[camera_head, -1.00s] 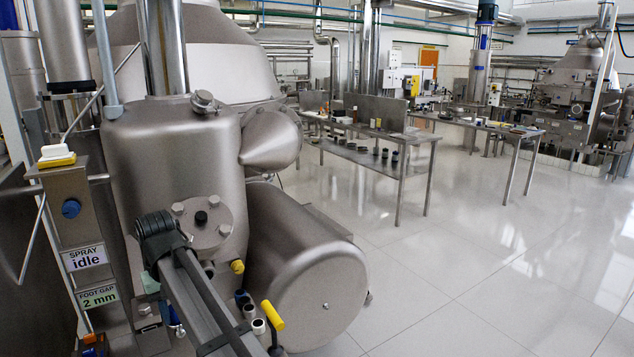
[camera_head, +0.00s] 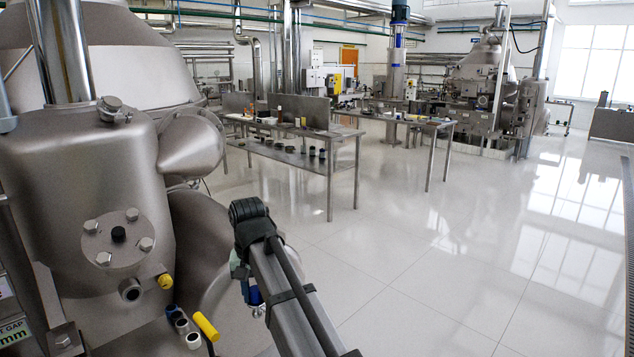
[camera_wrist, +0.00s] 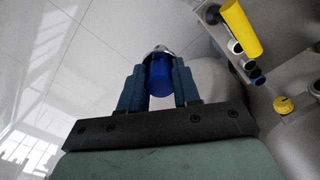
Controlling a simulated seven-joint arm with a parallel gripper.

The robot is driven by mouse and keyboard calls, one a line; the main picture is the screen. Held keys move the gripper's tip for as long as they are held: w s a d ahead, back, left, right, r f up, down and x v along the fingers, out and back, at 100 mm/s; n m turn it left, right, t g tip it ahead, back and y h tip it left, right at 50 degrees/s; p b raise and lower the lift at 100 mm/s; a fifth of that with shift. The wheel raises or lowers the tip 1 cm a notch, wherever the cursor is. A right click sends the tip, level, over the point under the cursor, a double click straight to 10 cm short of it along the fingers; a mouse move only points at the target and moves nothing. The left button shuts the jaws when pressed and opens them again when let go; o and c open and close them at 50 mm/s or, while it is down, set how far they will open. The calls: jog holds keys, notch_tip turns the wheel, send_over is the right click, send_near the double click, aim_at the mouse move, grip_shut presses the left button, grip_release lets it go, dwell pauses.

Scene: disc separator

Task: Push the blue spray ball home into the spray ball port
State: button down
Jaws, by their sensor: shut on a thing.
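In the wrist view, my gripper (camera_wrist: 158,78) is shut on the blue spray ball (camera_wrist: 160,75), which sits between the two dark blue fingers. A silvery rounded end shows just beyond the blue body. In the head view, my gripper is partly hidden behind my arm, with a blue part (camera_head: 254,296) showing below my wrist. A short row of small open-ended tubes (camera_head: 181,325), one of them blue, sits left of it. An open grey stub (camera_head: 130,290) is below the bolted flange. I cannot tell which opening is the spray ball port. The spray ball is apart from all of them.
A yellow handle (camera_head: 206,326) and a yellow knob (camera_head: 166,281) stick out near the tubes. The bolted flange (camera_head: 118,236) is on the steel vessel at left. Steel work tables (camera_head: 330,150) stand behind. The white floor at right is clear.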

jog(key=w+d+f+m, duration=0.1)
jog(key=d+f, duration=0.4)
jog(key=d, duration=0.6)
jog(key=w+d+f, duration=0.1)
jog(key=d+f, duration=0.3)
jog(key=d, duration=0.6)
jog(key=w+d+f+m, duration=0.1)
jog(key=d+f, duration=0.4)
jog(key=d, duration=0.6)
jog(key=w+a+r+n+t+y, duration=0.1)
jog(key=w+a+t, duration=0.2)
jog(key=a, duration=1.1)
jog(key=w+a+r+n+t+y, duration=0.1)
jog(key=w+a+r+t, duration=0.1)
jog(key=a, duration=1.1)
jog(key=s+a+r+n+t+y, duration=0.1)
jog(key=s+a+r+t+y, duration=0.15)
jog(key=a, duration=0.65)
jog(key=s+a+r+n+t+y, duration=0.1)
jog(key=s+a+y, duration=0.15)
jog(key=a, duration=0.65)
jog(key=s+a+r+n+t+y, duration=0.2)
jog(key=s+a, duration=0.2)
jog(key=a, duration=0.5)
jog(key=shift+s+a+f+t+y, duration=0.15)
jog(key=shift+a+f+t+y, duration=0.2)
jog(key=shift+a+f+y, duration=0.6)
jog(key=shift+s+a+f+t+y, duration=0.1)
jog(key=shift+a+f+t+y, duration=0.2)
jog(key=shift+a+f+y, duration=0.65)
